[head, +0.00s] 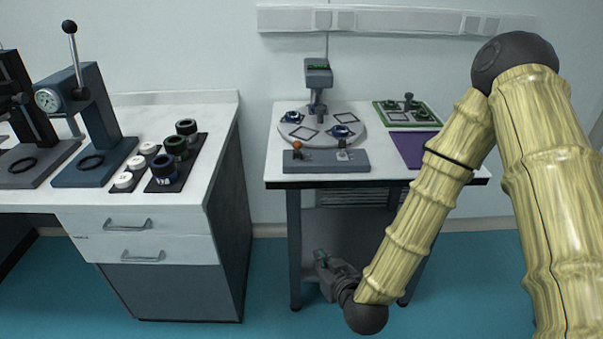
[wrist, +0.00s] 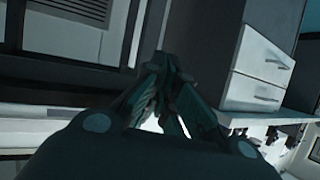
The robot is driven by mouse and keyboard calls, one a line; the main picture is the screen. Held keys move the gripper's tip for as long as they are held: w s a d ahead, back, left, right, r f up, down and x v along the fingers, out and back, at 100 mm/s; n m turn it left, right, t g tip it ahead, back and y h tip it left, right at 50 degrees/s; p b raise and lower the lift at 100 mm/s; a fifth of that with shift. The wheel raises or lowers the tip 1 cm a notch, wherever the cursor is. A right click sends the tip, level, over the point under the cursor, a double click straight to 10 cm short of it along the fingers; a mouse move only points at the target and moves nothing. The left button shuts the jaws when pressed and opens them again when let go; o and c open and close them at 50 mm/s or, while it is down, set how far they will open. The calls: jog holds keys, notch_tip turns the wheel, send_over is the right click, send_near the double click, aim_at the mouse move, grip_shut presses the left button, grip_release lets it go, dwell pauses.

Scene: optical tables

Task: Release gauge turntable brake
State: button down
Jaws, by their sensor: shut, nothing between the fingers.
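The gauge turntable (head: 322,129) is a round grey plate on the small white table, with blue-black ringed parts and dark square outlines on it. A grey bar (head: 326,165) at its front carries an orange-brown knob (head: 297,146) and a pale metal lever or switch (head: 343,153). I cannot tell which of these is the brake. A gauge head (head: 318,72) on a post stands behind the plate. My gripper (head: 321,256) is low in front of this table, below its top and apart from everything. In the wrist view my gripper (wrist: 168,62) is shut and empty.
A green-edged tray (head: 408,114) and a purple mat (head: 415,150) lie on the table's right. A bench (head: 215,130) with presses and dark and white round parts stands left, above drawers (head: 137,226). Teal floor is clear between them.

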aim_at(297, 148)
jog(key=w+a+r+t+b, duration=0.1)
jog(key=w+r+t+b, duration=0.2)
jog(key=r, duration=0.5)
jog(key=w+a+r+t+b, duration=0.1)
jog(key=w+r+t+b, duration=0.3)
jog(key=r+t+b, duration=0.2)
notch_tip(297, 148, up, 2)
jog(key=shift+r+b, duration=0.1)
jog(key=shift+b, duration=0.45)
jog(key=shift+a, duration=0.1)
jog(key=x, duration=1.4)
jog(key=shift+w, duration=0.1)
jog(key=shift+w+g+h+p, duration=0.1)
jog(key=shift+g+h+p, duration=0.2)
jog(key=shift+p, duration=0.25)
